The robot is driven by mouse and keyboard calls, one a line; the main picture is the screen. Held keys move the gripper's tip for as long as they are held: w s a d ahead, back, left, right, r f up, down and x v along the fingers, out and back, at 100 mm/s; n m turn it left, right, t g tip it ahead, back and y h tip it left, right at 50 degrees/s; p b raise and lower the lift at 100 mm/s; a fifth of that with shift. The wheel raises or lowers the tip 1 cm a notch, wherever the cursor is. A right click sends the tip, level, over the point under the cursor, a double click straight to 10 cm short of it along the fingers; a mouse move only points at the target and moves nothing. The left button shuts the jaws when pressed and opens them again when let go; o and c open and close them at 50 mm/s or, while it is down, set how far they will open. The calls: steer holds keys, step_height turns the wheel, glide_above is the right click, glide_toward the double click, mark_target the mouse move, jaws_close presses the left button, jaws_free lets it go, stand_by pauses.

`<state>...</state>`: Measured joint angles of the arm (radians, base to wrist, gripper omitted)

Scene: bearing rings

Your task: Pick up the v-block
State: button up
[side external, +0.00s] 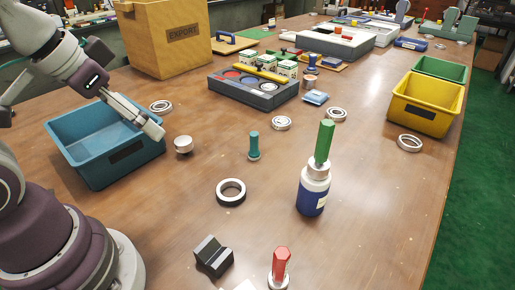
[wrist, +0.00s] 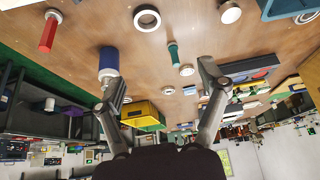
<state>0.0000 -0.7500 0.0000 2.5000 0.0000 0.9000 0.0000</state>
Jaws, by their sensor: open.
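The v-block (side external: 213,256) is a dark grey block with a V-shaped groove. It sits on the wooden table at the front, left of the red-handled tool. I cannot make it out in the wrist view. My gripper (side external: 153,130) is above the table by the right edge of the blue bin, well behind and left of the v-block. The wrist view shows its two fingers (wrist: 153,84) spread apart with nothing held between them.
A dark ring (side external: 231,192), a red-handled tool (side external: 280,268) and a blue bottle with a green handle (side external: 313,190) stand around the v-block. A teal peg (side external: 254,146), a round knob (side external: 183,145) and the blue bin (side external: 105,145) are farther back. Table left of the v-block is clear.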

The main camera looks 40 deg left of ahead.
steer(key=m+g, duration=0.5)
steer(key=m, duration=1.2)
glide_above(218, 255)
steer(key=a, duration=0.1)
step_height(218, 255, down, 10)
steer(key=shift+g, duration=0.3)
steer(key=f, duration=0.7)
steer(key=d+f, duration=0.1)
steer(key=f, duration=0.2)
steer(key=shift+s+f, duration=0.1)
steer(key=shift+f, duration=0.2)
steer(key=shift+c, duration=0.4)
steer(key=c, duration=1.2)
steer(key=shift+r, duration=0.1)
steer(key=shift+c, duration=0.2)
